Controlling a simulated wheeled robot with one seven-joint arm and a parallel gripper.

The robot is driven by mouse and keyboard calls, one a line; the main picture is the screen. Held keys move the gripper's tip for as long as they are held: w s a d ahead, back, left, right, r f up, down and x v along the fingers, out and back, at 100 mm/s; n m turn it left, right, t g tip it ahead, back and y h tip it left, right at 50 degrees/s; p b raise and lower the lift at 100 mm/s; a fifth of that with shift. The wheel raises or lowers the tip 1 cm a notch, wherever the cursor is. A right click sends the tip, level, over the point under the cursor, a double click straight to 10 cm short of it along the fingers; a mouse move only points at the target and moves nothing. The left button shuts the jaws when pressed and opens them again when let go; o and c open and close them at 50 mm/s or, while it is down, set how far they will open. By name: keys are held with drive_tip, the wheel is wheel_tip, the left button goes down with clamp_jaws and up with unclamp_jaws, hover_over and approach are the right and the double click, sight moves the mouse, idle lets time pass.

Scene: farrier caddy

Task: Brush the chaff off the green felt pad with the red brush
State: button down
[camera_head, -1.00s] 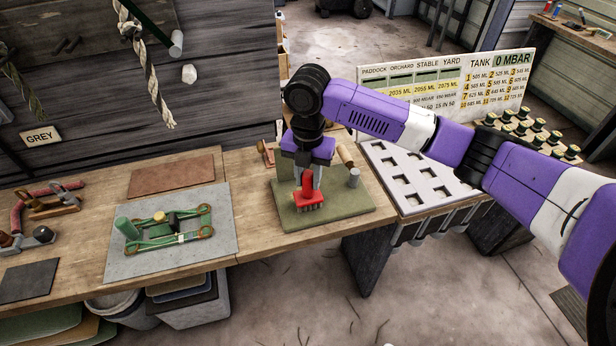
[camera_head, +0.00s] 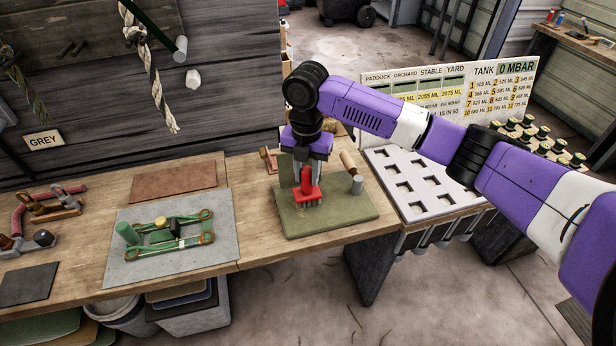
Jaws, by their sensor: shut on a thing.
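The green felt pad (camera_head: 345,217) lies flat on the wooden bench near its right end. My gripper (camera_head: 304,172) points down over the left part of the pad and is shut on the red brush (camera_head: 308,195). The brush is upright with its bristles down at the pad's surface; I cannot tell whether they touch it. No chaff can be made out on the pad at this size. Part of the pad behind the brush and gripper is hidden.
A grey metal cylinder (camera_head: 357,184) and a wooden-handled tool (camera_head: 348,161) stand at the pad's back right. A grey mat (camera_head: 142,268) with a green frame (camera_head: 150,239) lies to the left. A white slotted tray (camera_head: 425,205) adjoins the bench at right.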

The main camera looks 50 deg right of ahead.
drive_tip(key=shift+w+d, duration=0.5)
drive_tip(key=shift+w, duration=0.2)
drive_tip(key=shift+s, duration=0.1)
drive_tip(key=shift+s+a+p, duration=0.5)
drive_tip(key=shift+s+a, duration=0.3)
drive_tip(key=shift+s, duration=0.25)
drive_tip(key=shift+s, duration=0.1)
drive_tip(key=shift+s+a+f+p, duration=0.1)
drive_tip(key=shift+s+a+p, duration=0.1)
drive_tip(key=shift+s+a, duration=0.3)
drive_tip(key=shift+s+a+f+p, duration=0.1)
drive_tip(key=shift+s+a+p, duration=0.15)
drive_tip(key=shift+s, duration=0.3)
drive_tip(key=shift+w+d, duration=0.15)
drive_tip(key=shift+w, duration=0.05)
drive_tip(key=shift+r, duration=0.1)
